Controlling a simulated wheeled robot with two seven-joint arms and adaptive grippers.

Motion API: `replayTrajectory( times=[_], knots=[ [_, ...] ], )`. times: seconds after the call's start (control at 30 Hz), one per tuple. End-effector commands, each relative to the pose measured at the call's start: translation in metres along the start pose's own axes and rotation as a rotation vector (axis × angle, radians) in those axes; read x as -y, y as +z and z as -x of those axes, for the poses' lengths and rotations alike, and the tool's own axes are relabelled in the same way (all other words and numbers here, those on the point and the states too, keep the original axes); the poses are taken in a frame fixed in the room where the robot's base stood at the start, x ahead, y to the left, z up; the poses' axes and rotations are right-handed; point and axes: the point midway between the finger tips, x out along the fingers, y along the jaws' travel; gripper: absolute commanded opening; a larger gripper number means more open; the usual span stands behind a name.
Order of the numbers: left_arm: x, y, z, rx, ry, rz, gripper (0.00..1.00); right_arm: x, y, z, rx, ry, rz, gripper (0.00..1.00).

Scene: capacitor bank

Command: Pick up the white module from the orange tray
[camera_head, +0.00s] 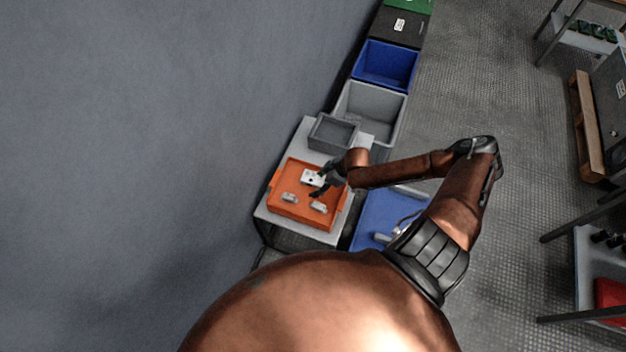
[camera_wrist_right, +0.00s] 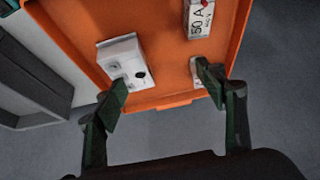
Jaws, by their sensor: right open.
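The orange tray (camera_head: 279,207) stands on a small light table and also shows in the right wrist view (camera_wrist_right: 165,60). The white module (camera_head: 310,177) lies in its upper part; in the right wrist view the white module (camera_wrist_right: 120,52) is a block with a dark round spot. My right gripper (camera_head: 321,184) is open over the tray beside the module. In the right wrist view the left fingertip of this gripper (camera_wrist_right: 163,86) overlaps the module's lower edge, and the right fingertip overlaps another small light part. I cannot tell whether they touch. My left gripper is not in view.
Two small grey-white parts (camera_head: 290,197) (camera_head: 318,207) lie lower in the tray; one in the wrist view is labelled "50 A" (camera_wrist_right: 199,20). A grey bin (camera_head: 332,134) stands just above the tray. A blue surface (camera_head: 375,215) lies to the right.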

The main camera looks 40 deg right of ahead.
Motion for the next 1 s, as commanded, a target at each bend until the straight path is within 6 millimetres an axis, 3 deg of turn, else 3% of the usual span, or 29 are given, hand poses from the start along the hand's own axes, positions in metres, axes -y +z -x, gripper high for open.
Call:
replayTrajectory(
  times=[0.03,0.1,0.27,0.8,1.0],
  knots=[
    [0.0,0.0,0.0,0.0,0.0,0.0,0.0,-0.017,0.0,0.008,0.001,0.016,-0.005,0.65],
    [0.0,0.0,0.0,0.0,0.0,0.0,0.0,-0.03,0.0,0.015,-0.001,0.027,-0.016,0.65],
    [0.0,0.001,-0.002,0.001,0.0,0.0,0.0,-0.044,0.001,0.017,-0.005,0.038,-0.031,0.65],
    [-0.001,0.009,-0.022,0.013,0.001,0.001,0.0,-0.049,-0.001,-0.05,-0.004,0.037,-0.031,0.65],
    [-0.001,0.009,-0.023,0.014,0.001,0.001,0.0,-0.05,-0.002,-0.056,-0.004,0.039,-0.03,0.65]
  ],
)
